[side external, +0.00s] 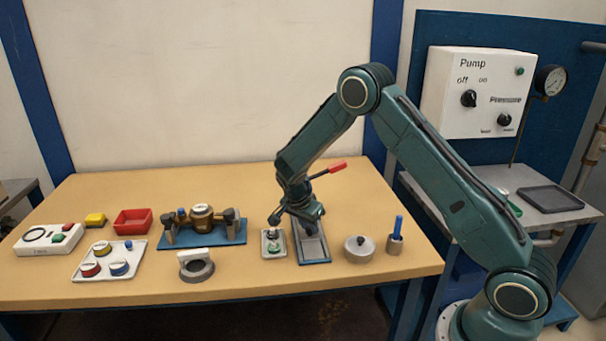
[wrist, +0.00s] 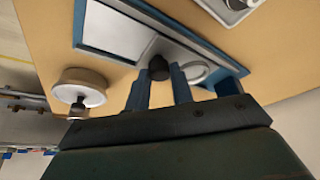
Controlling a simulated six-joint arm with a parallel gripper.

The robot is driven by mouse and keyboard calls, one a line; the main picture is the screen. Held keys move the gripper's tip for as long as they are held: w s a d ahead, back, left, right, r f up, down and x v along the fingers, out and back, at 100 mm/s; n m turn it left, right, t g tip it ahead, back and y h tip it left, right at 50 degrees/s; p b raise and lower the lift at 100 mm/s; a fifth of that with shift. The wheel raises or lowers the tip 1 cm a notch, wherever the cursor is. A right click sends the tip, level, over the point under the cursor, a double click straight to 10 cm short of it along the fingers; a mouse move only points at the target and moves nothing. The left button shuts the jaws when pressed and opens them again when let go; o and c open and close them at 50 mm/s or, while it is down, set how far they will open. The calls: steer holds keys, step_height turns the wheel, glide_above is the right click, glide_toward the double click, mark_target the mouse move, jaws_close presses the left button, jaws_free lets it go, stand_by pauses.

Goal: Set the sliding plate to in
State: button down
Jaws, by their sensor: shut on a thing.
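The sliding plate unit is a long blue frame (side external: 318,261) with a grey plate (side external: 313,247), lying near the table's front edge in the side view. In the wrist view the blue frame (wrist: 79,22) holds a bright flat panel (wrist: 112,28) at one end and a pale ring (wrist: 194,72) at the other. A black knob (wrist: 158,66) stands between them. My gripper (wrist: 159,82) is shut on the knob, one finger on each side. In the side view my gripper (side external: 303,218) points down over the unit's far part and hides the knob there.
A round lidded pot (side external: 359,249) and a holder with a blue-handled tool (side external: 396,238) stand to the right. A red-handled lever (side external: 325,171) is behind my gripper. The table's front right is bare.

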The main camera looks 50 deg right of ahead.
steer(key=shift+w+d, duration=1.75)
steer(key=shift+w, duration=0.1)
steer(key=c, duration=1.2)
jaws_free()
steer(key=shift+r, duration=0.2)
steer(key=v, duration=1.3)
steer(key=shift+a+r, duration=0.15)
steer(key=shift+a, duration=0.05)
